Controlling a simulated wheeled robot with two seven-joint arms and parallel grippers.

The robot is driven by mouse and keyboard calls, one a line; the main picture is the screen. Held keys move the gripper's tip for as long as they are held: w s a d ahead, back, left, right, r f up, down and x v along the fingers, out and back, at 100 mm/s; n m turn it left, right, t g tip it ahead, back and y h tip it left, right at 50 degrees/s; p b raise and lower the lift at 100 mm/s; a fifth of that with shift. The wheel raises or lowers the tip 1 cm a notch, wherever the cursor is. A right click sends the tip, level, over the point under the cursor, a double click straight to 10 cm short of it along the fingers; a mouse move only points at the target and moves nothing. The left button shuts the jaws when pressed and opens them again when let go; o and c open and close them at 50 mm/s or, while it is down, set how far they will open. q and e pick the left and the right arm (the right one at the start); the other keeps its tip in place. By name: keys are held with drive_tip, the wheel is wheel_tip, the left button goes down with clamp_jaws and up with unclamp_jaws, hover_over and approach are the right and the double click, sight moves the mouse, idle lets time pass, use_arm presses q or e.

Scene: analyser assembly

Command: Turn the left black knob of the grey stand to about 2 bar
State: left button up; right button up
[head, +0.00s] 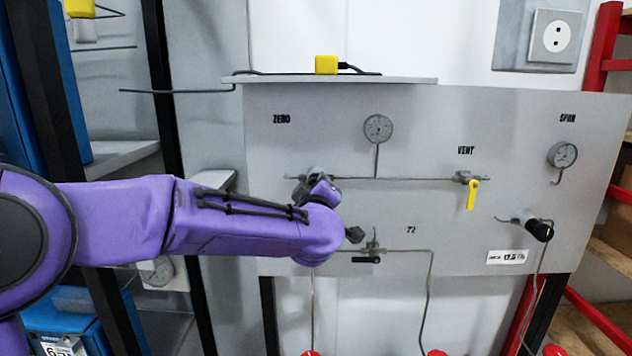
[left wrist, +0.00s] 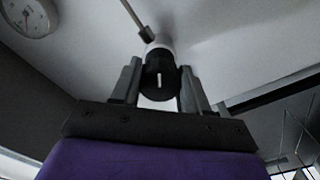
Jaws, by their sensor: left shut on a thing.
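The grey stand's upright panel (head: 450,130) fills the middle of the head view. Its left black knob (left wrist: 160,82), with a white line on its face, sits between the two fingers of my left gripper (left wrist: 160,88) in the left wrist view. The gripper is shut on the knob. In the head view my purple left arm covers this knob and most of the gripper. The round dial gauge above (head: 378,128) is in the clear, but its reading is too small to tell. A gauge also shows at the wrist view's upper left (left wrist: 32,16). My right gripper is not in view.
The right black knob (head: 540,231) and its gauge (head: 563,155) are at the panel's right. A yellow vent handle (head: 472,194) hangs between. A black-handled valve (head: 367,259) and thin pipes lie close to my left wrist. A yellow block (head: 326,65) is on the top shelf.

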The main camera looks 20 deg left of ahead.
use_arm(q)
drive_tip(key=m, duration=0.6)
drive_tip(key=shift+f, duration=0.2)
idle(0.5)
drive_tip(key=o, duration=1)
drive_tip(key=shift+o, duration=0.2)
drive_tip(key=v, duration=1)
drive_tip(key=shift+s, duration=0.25)
